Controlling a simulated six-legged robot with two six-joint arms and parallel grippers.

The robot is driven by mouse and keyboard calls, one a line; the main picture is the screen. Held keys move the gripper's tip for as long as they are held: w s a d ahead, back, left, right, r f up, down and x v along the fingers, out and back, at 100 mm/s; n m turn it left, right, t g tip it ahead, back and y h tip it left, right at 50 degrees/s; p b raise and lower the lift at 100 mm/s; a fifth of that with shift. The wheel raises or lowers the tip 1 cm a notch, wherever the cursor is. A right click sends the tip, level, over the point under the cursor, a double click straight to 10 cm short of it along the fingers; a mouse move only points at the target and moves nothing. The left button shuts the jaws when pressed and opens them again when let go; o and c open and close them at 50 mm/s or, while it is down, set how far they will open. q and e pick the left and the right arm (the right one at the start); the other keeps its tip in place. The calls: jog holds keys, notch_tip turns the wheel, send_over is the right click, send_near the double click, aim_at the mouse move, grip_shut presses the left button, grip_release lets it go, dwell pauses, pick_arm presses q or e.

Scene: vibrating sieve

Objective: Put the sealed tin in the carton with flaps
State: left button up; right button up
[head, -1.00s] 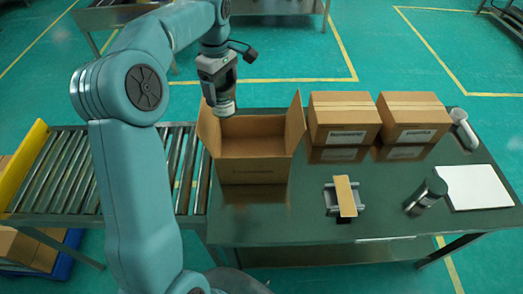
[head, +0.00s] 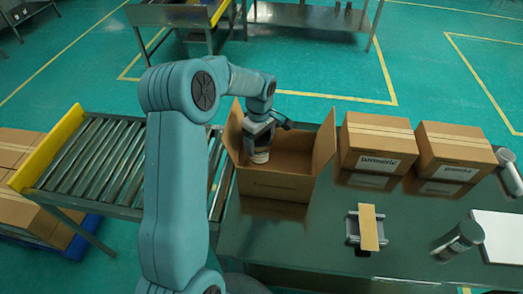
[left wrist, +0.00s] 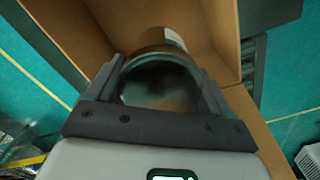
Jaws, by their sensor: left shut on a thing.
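My left gripper (head: 259,140) reaches down into the left part of the open carton with flaps (head: 272,186). It is shut on the sealed tin (head: 261,157), whose pale lower end shows below the fingers. In the left wrist view the tin (left wrist: 160,62) sits between the two dark fingers (left wrist: 160,85), with the carton's brown walls (left wrist: 205,22) around it. The carton stands on the dark table with its side flaps raised. I cannot tell whether the tin touches the carton's floor. My right gripper is not in view.
Two closed labelled cartons (head: 376,145) (head: 453,155) stand to the right. A small stand with a tan strip (head: 369,228), a dark cylinder (head: 457,240), a white sheet (head: 503,238) and a scanner-like device (head: 509,172) are on the table. A roller conveyor (head: 100,170) adjoins at left.

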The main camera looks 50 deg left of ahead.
pick_arm(q)
jog(key=shift+s+f, duration=0.15)
jog(key=shift+f, duration=0.6)
jog(key=f, duration=0.4)
jog(key=shift+w+f+p, duration=0.1)
jog(key=shift+w+p, duration=0.1)
jog(key=shift+p, duration=0.15)
jog(key=shift+s, duration=0.1)
jog(key=shift+f+b, duration=0.1)
jog(key=shift+b, duration=0.2)
jog(key=o, duration=1.2)
jog(key=shift+r, duration=0.2)
notch_tip(320, 180, up, 12)
jog(key=shift+r+b, duration=0.1)
jog(key=shift+b, duration=0.3)
jog(key=shift+d, duration=0.15)
